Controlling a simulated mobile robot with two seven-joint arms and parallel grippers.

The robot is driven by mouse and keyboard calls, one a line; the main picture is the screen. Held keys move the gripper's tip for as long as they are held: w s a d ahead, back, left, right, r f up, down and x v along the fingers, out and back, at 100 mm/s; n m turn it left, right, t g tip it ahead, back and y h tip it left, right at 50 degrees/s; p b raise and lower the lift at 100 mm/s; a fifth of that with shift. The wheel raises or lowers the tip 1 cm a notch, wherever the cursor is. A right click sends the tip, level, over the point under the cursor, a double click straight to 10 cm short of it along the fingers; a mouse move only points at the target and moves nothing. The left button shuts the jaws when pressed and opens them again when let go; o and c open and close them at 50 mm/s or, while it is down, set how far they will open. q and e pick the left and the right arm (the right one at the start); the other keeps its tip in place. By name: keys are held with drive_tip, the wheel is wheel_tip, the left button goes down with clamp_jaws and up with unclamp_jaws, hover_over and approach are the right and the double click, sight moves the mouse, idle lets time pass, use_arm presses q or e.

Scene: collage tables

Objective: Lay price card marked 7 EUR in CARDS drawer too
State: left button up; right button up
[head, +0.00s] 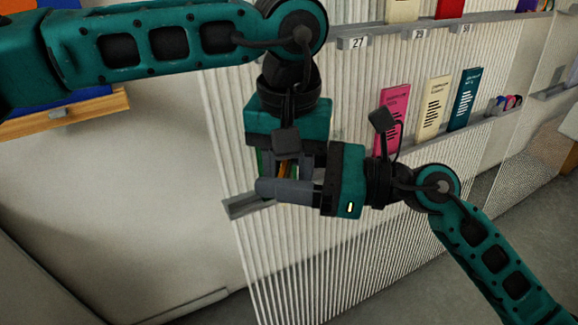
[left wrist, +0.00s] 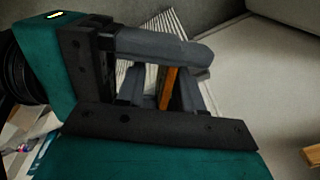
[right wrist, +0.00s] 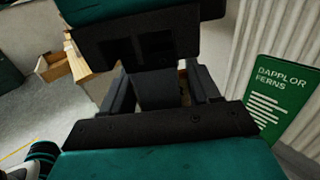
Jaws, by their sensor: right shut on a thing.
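My right gripper (head: 262,190) comes in from the right. It is shut on a thin orange piece (head: 286,170), which also shows edge-on in the left wrist view (left wrist: 170,88). No marking on it shows, so I cannot tell whether it is the 7 EUR price card. My left gripper (head: 290,168) points down right at the right one. Its fingers look apart, with the orange piece between them; the right gripper's fingers hide part of this. No drawer marked CARDS can be read in any view.
A green card reading DAPPLOR FERNS (right wrist: 283,100) stands by the ribbed wall (head: 290,270), close to my grippers. Pink (head: 391,115), cream (head: 433,108) and teal (head: 464,100) cards stand on a shelf at right. A wooden edge (head: 75,117) with blue above is at upper left.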

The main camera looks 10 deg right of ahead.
use_arm(q)
drive_tip(key=c, duration=0.6)
drive_tip(key=shift+d, duration=0.1)
clamp_jaws()
drive_tip(key=shift+s, duration=0.1)
use_arm(e)
drive_tip(key=o, duration=1.1)
drive_tip(key=shift+d, duration=0.1)
